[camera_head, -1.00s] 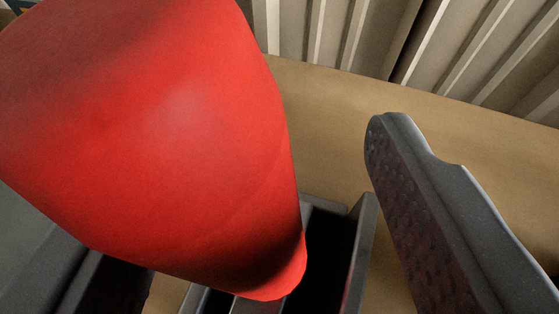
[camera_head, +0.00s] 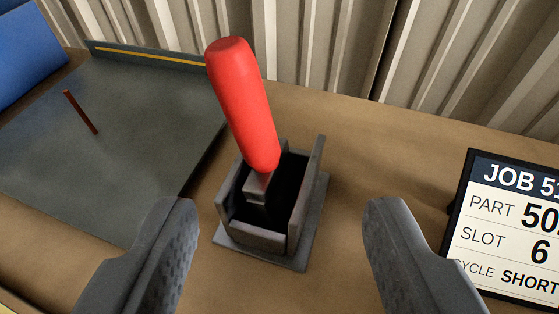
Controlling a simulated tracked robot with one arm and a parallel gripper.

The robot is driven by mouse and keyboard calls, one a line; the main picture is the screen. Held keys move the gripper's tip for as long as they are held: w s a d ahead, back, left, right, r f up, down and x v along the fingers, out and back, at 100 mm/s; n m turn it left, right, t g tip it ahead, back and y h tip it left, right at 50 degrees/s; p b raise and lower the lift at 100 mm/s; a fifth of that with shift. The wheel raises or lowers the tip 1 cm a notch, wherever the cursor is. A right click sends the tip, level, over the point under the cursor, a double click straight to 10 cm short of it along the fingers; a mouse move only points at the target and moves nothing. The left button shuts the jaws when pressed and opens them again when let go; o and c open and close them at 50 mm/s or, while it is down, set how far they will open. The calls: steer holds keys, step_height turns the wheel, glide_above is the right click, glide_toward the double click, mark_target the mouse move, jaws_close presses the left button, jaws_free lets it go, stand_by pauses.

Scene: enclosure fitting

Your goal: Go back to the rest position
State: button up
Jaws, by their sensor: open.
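My gripper (camera_head: 280,240) is open and empty, with one dark grey finger at the lower left and one at the lower right. Ahead of it, between the fingers in the picture, a red-handled tool (camera_head: 242,105) stands in a dark grey holder (camera_head: 262,240). The handle points up and tilts a little to the left. The tool's lower end is hidden inside the holder. The fingers are apart from the tool and do not touch it.
A grey mat or tray (camera_head: 120,120) with a yellow stripe lies at the left, with a thin reddish-brown rod (camera_head: 80,112) on it. A blue object (camera_head: 30,45) is at the upper left. A job sign (camera_head: 505,225) stands at the right. A corrugated wall (camera_head: 330,45) closes the back.

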step_height(320, 180, up, 27)
steer(key=s+t+b, duration=0.1)
steer(key=s+b, duration=0.1)
steer(key=b, duration=0.1)
steer(key=s+r+b, duration=0.3)
steer(key=s+r, duration=1.6)
steer(key=r, duration=0.3)
steer(key=shift+s+a+r+t, duration=0.15)
steer(key=shift+a+r+t, duration=0.05)
steer(key=shift+r+t, duration=0.2)
